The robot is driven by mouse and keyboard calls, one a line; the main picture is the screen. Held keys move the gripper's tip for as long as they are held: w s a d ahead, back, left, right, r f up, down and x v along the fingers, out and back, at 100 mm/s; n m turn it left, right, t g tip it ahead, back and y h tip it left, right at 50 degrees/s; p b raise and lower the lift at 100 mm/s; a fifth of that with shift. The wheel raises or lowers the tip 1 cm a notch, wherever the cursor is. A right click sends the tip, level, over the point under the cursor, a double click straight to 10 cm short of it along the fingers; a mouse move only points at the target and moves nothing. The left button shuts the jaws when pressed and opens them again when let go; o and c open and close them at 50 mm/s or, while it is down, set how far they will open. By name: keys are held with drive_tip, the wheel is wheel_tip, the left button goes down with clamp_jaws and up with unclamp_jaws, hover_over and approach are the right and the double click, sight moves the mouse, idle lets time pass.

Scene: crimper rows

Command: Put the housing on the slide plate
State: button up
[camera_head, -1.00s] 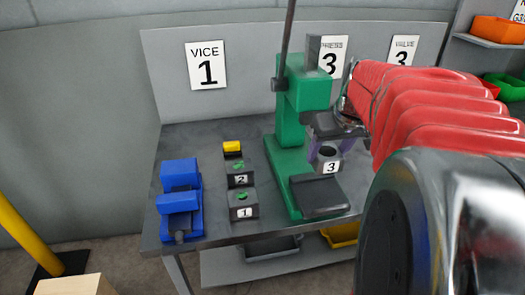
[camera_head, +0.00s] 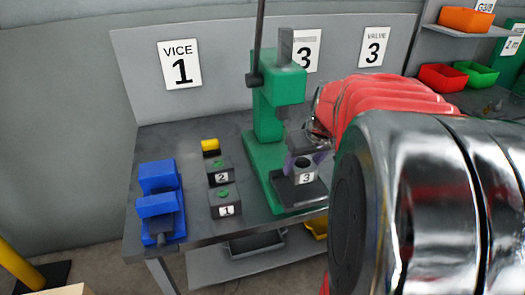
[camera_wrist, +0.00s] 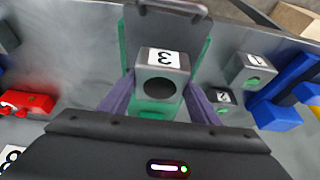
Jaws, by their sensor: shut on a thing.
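The housing (camera_head: 306,175) is a grey block with a round bore in its top and a white label 3. It also shows in the wrist view (camera_wrist: 162,70), between my purple fingers. My gripper (camera_head: 303,161) is shut on its sides. The slide plate (camera_head: 292,198) is the dark flat plate at the front of the green press. The housing is over its rear part in the head view. I cannot tell whether it touches the plate. In the wrist view the plate (camera_wrist: 168,32) lies beyond the housing, with a handle at its far edge.
The green press (camera_head: 272,130) rises right behind the housing. Blocks labelled 1 (camera_head: 225,205) and 2 (camera_head: 220,172) and a yellow-topped block (camera_head: 210,148) stand left of it. A blue vice (camera_head: 158,205) stands at the bench's left end. Coloured bins sit on shelves at right.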

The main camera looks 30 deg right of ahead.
drive_tip(key=shift+f, duration=1.8)
drive_tip(key=o, duration=1.6)
drive_tip(key=shift+f, duration=0.15)
drive_tip(key=shift+o, duration=0.2)
drive_tip(key=v, duration=1.2)
drive_tip(key=shift+a, duration=0.2)
